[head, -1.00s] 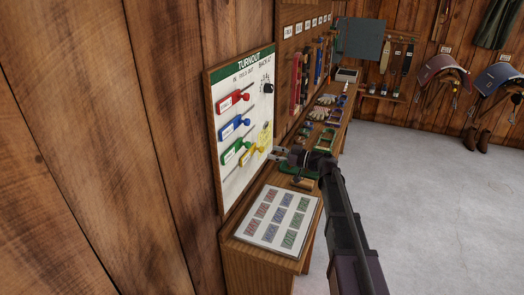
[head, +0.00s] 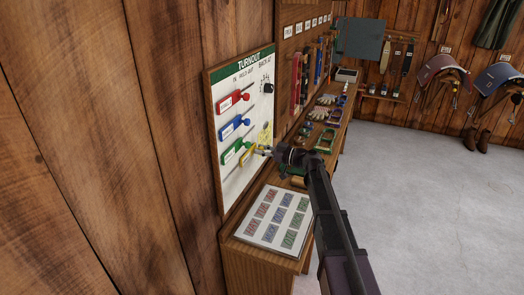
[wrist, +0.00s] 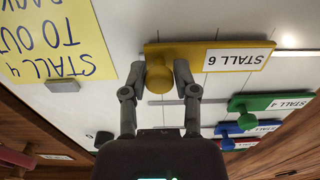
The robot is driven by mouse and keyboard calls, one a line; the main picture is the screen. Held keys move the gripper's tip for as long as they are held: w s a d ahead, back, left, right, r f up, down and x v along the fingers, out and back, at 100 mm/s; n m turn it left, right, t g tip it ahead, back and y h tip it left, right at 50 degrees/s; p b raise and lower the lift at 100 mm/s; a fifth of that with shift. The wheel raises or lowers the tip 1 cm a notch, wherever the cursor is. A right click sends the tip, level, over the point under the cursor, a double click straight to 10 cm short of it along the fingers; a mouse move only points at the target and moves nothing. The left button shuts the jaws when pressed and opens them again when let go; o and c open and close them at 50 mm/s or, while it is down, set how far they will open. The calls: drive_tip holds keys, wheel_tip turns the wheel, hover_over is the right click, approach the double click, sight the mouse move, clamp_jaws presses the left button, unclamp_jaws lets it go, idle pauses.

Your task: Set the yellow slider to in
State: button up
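The yellow slider (head: 247,156) is the lowest of the sliders on the white TURNOUT board (head: 230,185). In the wrist view it is a yellow bar (wrist: 193,57) labelled STALL 6, with a round yellow knob (wrist: 159,79) standing out from it. My gripper (head: 264,150) is at the board beside the slider. In the wrist view its open fingers (wrist: 160,77) straddle the knob, one on each side. I cannot tell whether they touch it. The slider's position against the board's column headings is too small to read.
Green (wrist: 272,102), blue (wrist: 248,127) and red (wrist: 237,144) sliders are nearby. A yellow note (wrist: 50,35) hangs beside the yellow slider. A dial (head: 268,87) sits at the board's upper right.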

sight(238, 164)
clamp_jaws()
drive_tip(key=s+a, duration=0.1)
drive_tip(key=s, duration=0.2)
drive_tip(key=s+a, duration=0.1)
drive_tip(key=s, duration=0.3)
drive_tip(key=s+a, duration=0.2)
drive_tip(key=s, duration=0.1)
drive_tip(key=shift+s, duration=0.35)
drive_tip(key=o, duration=0.7)
unclamp_jaws()
drive_tip(key=shift+s, duration=0.15)
drive_tip(key=shift+d, duration=0.1)
drive_tip(key=shift+d, duration=0.2)
drive_tip(key=v, duration=1.1)
drive_tip(key=shift+d, duration=0.2)
